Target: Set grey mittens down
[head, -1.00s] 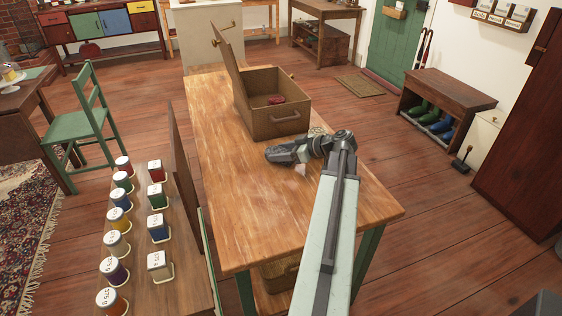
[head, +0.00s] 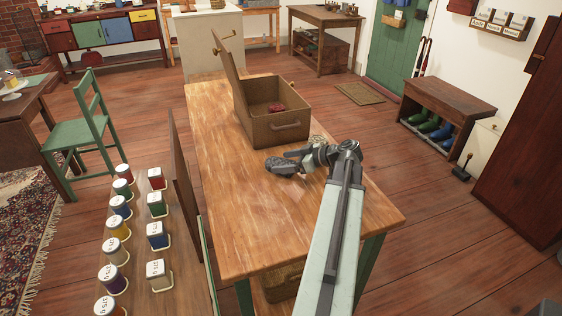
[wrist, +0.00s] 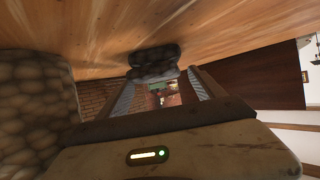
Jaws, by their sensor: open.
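The grey mittens (head: 280,166) are a dark, lumpy bundle on the wooden table, left of my wrist in the head view. In the wrist view a grey, bumpy part of them (wrist: 152,58) is against the table surface, at the ends of my fingers. A larger grey, bumpy shape fills the left edge of that view; I cannot tell if it is part of the mittens. My gripper (wrist: 161,80) is open, its two fingers spread apart just by the mittens. In the head view my gripper (head: 296,156) is low over the table, and its fingers are hard to make out.
A wicker box (head: 270,132) with its lid raised stands behind the mittens, with a dark red item (head: 276,108) inside. The front of the wooden table (head: 255,225) is clear. Several labelled jars (head: 119,228) stand on a lower surface at left, beside an upright brown panel (head: 185,185).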

